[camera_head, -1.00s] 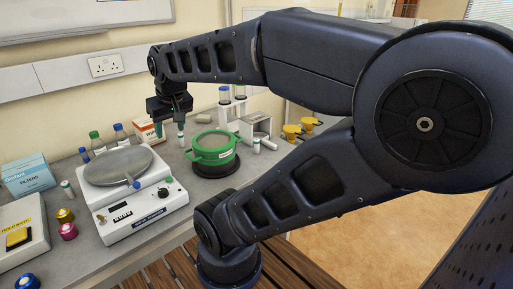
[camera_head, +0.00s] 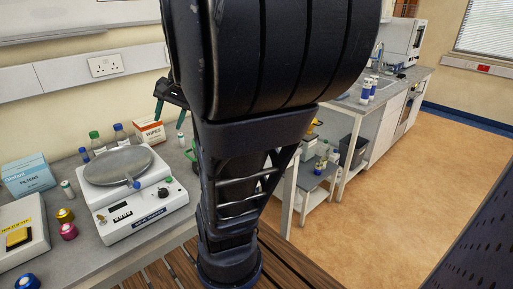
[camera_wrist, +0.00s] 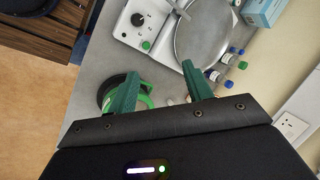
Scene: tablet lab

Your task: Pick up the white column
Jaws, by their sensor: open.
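Another small white upright piece (camera_head: 181,142) shows under my gripper, beside the wipes box. I cannot tell which one the task means. My gripper (camera_head: 170,110) is open, with its green fingers pointing down above the back of the bench. In the wrist view my gripper (camera_wrist: 160,68) has nothing between its fingers. A green pot (camera_wrist: 146,99) is partly hidden behind one finger there. My arm hides much of the bench in the head view.
The balance (camera_head: 145,212) with its round pan stands in front of my gripper. A wipes box (camera_head: 149,132), a filters box (camera_head: 28,176) and capped bottles stand along the wall. Coloured small pots (camera_head: 68,231) lie at the left. The floor at right is clear.

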